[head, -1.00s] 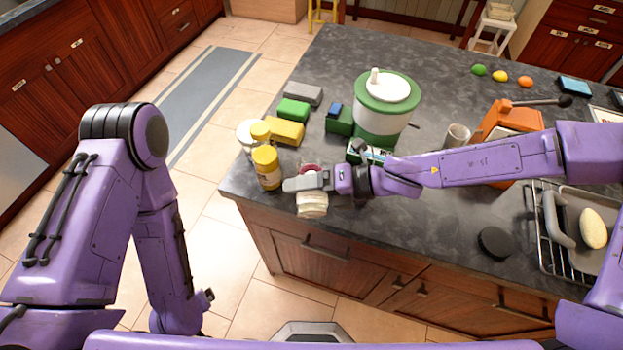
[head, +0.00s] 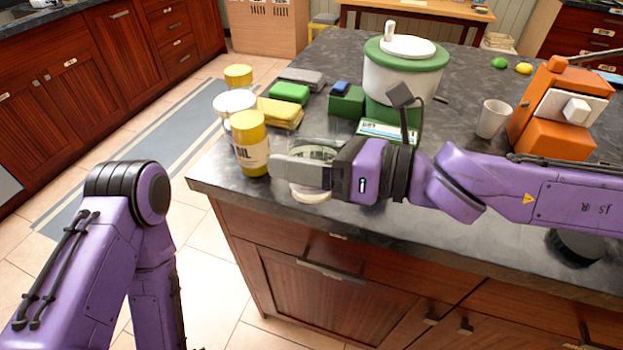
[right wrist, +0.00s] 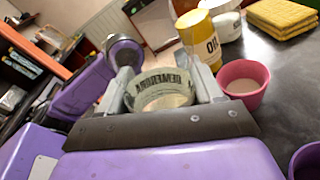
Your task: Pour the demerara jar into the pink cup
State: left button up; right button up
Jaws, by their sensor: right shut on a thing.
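My right gripper (head: 296,172) is shut on the demerara jar (head: 310,193), a clear jar with a pale end, near the counter's left front corner. In the right wrist view the jar (right wrist: 163,92), with its dark lettering, sits between the two fingers (right wrist: 163,88). The pink cup (right wrist: 243,84) stands on the counter just beside the jar in that view, with a pale tan surface inside. The cup is hidden behind my gripper in the head view. I cannot tell the jar's exact tilt. My left gripper is out of view.
A yellow-lidded container (head: 250,145) stands close left of my right gripper. Behind are a white container (head: 233,103), yellow sponges (head: 279,113), a green-and-white pot (head: 403,75) and a white cup (head: 493,118). An orange machine (head: 562,105) stands right. The counter's front edge is below.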

aim_at(323, 133)
pick_arm(q)
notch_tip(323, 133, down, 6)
jog(key=b, duration=0.4)
pick_arm(e)
jog(key=shift+s+n+t+y, duration=0.3)
jog(key=shift+n+y, duration=0.2)
jog(key=shift+n, duration=0.6)
jog(key=shift+w+r+p, duration=0.1)
jog(key=shift+r+p, duration=0.5)
jog(key=shift+p, duration=0.15)
notch_tip(323, 133, up, 4)
jog(key=p, duration=0.4)
jog(key=shift+r, duration=0.15)
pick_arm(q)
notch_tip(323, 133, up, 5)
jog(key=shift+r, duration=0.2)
pick_arm(e)
jog(key=shift+f, duration=0.2)
